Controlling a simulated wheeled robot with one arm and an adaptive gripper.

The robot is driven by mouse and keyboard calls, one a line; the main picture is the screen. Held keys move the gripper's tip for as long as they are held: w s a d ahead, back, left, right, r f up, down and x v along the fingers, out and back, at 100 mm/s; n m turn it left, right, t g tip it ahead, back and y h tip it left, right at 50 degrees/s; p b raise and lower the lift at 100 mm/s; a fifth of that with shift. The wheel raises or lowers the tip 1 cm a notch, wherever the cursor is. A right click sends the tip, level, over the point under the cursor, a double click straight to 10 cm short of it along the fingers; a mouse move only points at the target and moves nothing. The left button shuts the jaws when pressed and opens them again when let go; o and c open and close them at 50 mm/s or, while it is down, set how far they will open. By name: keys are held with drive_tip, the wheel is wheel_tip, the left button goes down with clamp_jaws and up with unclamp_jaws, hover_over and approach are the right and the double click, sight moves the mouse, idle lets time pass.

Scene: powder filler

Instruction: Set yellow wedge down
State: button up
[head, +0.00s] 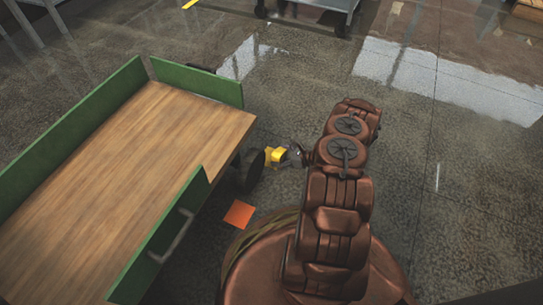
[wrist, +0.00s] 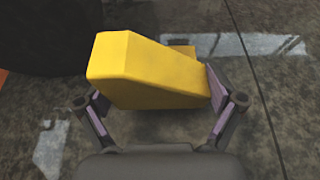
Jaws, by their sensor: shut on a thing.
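The yellow wedge (wrist: 150,72) fills the middle of the wrist view, with its taller end at left and its slope running down to the right. My gripper (wrist: 157,94) is shut on it, one finger at each end. In the head view the wedge (head: 279,155) shows small beside the cart's dark wheel, at the tip of my arm. My gripper is mostly hidden there. The height of the wedge above the floor is hard to tell.
A green-sided cart with a wooden bed (head: 130,150) stands at left, its dark wheel (head: 252,169) close to the wedge. An orange square (head: 239,214) lies on the floor nearby. A small yellow-orange thing (wrist: 182,50) shows behind the wedge. Floor at right is clear.

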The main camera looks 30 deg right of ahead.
drive_tip(key=w+a, duration=0.1)
drive_tip(key=w+b, duration=0.1)
drive_tip(key=w, duration=0.1)
drive_tip(key=shift+a+f+b, duration=0.1)
drive_tip(key=shift+a+b, duration=0.2)
drive_tip(key=shift+a, duration=0.1)
drive_tip(key=shift+w+f+b, duration=0.25)
drive_tip(key=shift+f+b, duration=0.05)
drive_tip(key=shift+b, duration=0.05)
drive_tip(key=shift+a+f, duration=0.1)
drive_tip(key=shift+f, duration=0.2)
drive_tip(key=o, duration=0.9)
drive_tip(key=shift+f, duration=0.15)
